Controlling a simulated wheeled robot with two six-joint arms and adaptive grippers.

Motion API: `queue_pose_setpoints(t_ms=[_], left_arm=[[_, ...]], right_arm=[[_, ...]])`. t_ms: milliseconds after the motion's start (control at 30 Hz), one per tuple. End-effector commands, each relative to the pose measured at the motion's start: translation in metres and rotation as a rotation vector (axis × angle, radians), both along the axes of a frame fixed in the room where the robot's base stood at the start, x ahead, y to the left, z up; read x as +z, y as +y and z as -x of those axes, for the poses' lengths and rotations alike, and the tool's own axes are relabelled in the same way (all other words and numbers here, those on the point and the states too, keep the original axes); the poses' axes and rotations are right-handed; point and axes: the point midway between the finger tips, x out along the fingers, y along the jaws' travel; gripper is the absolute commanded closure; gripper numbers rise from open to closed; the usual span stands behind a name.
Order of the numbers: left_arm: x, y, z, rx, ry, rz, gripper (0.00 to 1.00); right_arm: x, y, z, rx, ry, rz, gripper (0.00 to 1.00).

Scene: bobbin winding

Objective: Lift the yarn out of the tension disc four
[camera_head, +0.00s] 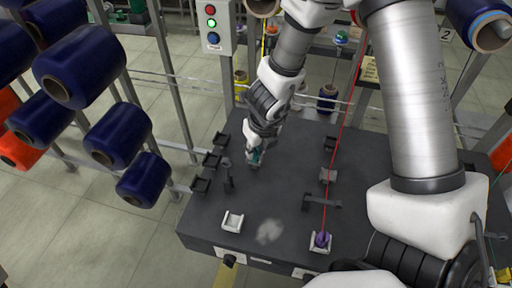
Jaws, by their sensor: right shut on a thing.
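My right gripper (254,158) points down over the dark machine table. It is shut on a small teal thing (258,157), mostly hidden by the fingers; I cannot tell whether it is yarn. Small dark brackets (200,185) stand in a row just left of the gripper. A second row (328,175) stands to the right. I cannot tell which is tension disc four. A taut red yarn (340,130) runs down past the right row to a purple piece (322,239) in a white holder (319,248). My left gripper is not in view.
An empty white holder (233,221) and a pale grey patch (269,231) are near the front of the dark table (280,190). Dark blue spools (80,67) hang on a rack at left. A light box (212,24) stands behind.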

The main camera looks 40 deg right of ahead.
Motion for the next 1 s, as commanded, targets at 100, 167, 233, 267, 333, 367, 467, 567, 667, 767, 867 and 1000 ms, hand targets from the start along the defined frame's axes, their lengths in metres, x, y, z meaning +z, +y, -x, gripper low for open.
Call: queue_pose_setpoints(t_ms=[100,167,233,267,333,367,467,567,667,767,867,1000], left_arm=[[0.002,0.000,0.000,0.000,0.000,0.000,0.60],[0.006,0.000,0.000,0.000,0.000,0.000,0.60],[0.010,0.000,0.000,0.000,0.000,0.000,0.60],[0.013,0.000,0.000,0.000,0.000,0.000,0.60],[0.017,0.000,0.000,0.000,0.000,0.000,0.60],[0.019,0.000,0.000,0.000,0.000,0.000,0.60],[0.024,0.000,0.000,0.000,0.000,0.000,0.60],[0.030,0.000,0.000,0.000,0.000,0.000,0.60],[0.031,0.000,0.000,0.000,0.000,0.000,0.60],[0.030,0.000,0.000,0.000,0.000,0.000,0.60],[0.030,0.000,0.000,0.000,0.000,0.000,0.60],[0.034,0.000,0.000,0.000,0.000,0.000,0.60]], right_arm=[[0.003,0.000,0.000,0.000,-0.001,0.000,1.00],[0.006,0.000,0.000,0.000,-0.001,0.000,1.00],[0.011,0.000,0.000,0.000,-0.001,0.000,1.00],[0.013,0.000,0.000,0.000,-0.001,0.000,1.00],[0.017,0.000,0.000,0.000,-0.001,0.000,1.00],[0.019,0.000,0.000,0.000,-0.001,0.000,1.00],[0.025,0.000,0.000,0.000,-0.001,0.000,1.00],[0.030,0.000,0.000,0.000,-0.001,0.000,1.00],[0.032,0.000,0.000,0.000,-0.001,0.000,1.00],[0.030,0.000,0.000,0.000,-0.001,0.000,1.00],[0.030,0.000,0.000,0.000,-0.001,0.000,1.00],[0.034,0.000,0.000,0.000,-0.001,0.000,1.00]])
